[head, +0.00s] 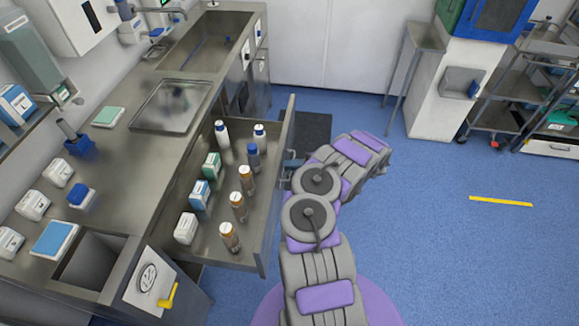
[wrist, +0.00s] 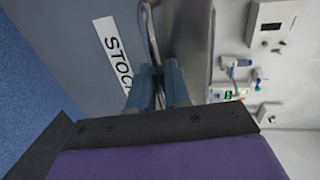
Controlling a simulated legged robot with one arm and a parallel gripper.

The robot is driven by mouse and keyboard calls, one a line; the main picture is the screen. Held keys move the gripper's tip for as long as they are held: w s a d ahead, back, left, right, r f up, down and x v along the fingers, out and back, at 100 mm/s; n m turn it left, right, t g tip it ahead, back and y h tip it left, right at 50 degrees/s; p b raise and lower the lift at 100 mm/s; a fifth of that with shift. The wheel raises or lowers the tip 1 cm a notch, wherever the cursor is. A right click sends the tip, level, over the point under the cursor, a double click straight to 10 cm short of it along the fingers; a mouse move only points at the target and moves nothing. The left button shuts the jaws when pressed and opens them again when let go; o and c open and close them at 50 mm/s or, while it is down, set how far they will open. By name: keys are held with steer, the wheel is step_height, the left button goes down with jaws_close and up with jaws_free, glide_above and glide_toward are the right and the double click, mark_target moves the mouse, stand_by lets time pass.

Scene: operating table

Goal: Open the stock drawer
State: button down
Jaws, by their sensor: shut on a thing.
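The stock drawer (head: 277,190) stands pulled out from the metal counter in the head view, with several bottles and boxes inside. Its front panel (wrist: 75,35) fills the upper left of the wrist view and bears a white label (wrist: 113,52) reading "STOC", the rest hidden by my finger. The metal bar handle (wrist: 151,30) runs down between my fingers. My gripper (wrist: 160,88) is shut on this handle. In the head view my gripper (head: 290,164) is small at the outer face of the drawer front, partly covered by my arm.
The counter (head: 130,165) with a sink (head: 208,45) and a tray (head: 172,106) lies to the left. Blue floor (head: 440,230) is clear on the right. A white pillar (head: 440,95) and a metal cart (head: 500,105) stand at the back right.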

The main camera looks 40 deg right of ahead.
steer(key=shift+f, duration=0.15)
steer(key=c, duration=1.5)
jaws_free()
steer(key=shift+o, duration=0.8)
steer(key=shift+d, duration=0.15)
steer(key=p+v, duration=0.1)
steer(key=v, duration=1.6)
steer(key=shift+p, duration=0.4)
steer(key=shift+d, duration=0.1)
